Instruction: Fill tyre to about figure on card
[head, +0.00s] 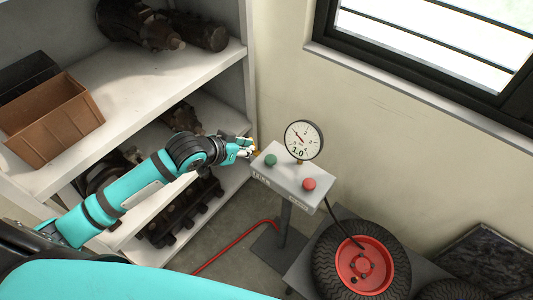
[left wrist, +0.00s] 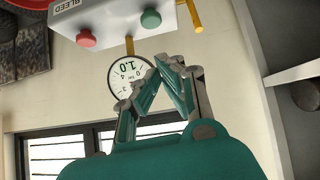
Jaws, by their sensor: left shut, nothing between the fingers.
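A grey control box (head: 292,180) stands on a post, with a green button (head: 270,160) at left and a red button (head: 309,184) at right. A round white gauge (head: 304,140) rises behind it, with a large 1.0 low on its face; its needle reading is too small to tell. No separate card can be made out. A black hose runs down to the tyre (head: 330,272), which has a red rim. My left gripper (head: 253,148) is shut and empty, just left of the box near the green button. The gauge also shows inverted in the left wrist view (left wrist: 126,73). My right gripper is out of view.
Shelves (head: 200,75) with dark machine parts and a brown bin (head: 52,120) stand at left, close to my left arm. A yellow stub (left wrist: 195,16) sticks out beside the green button. A red hose (head: 230,245) lies on the floor. A window is at upper right.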

